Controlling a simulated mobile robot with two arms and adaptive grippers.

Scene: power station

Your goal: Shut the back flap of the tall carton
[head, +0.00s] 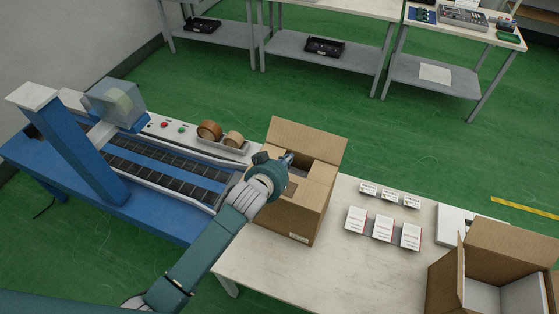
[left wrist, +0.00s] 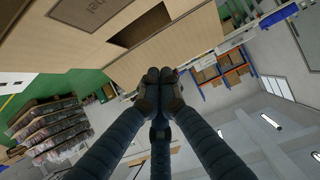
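The tall carton (head: 308,213) stands on the pale table in the head view. Its back flap (head: 306,139) stands up, leaning back. Near the back of the top, a dark gap shows; other top panels lie roughly flat. My left gripper (head: 289,159) is over the left part of the carton's top, in front of the back flap; my wrist hides part of the carton. In the left wrist view its fingertips (left wrist: 160,75) are together with nothing visible between them, close to cardboard (left wrist: 185,48). Whether they touch it, I cannot tell. My right gripper is not in view.
A blue conveyor machine (head: 130,165) with tape rolls (head: 209,130) stands left of the carton. Several small white boxes (head: 383,228) lie to its right. Another open carton (head: 450,285) is at the lower right.

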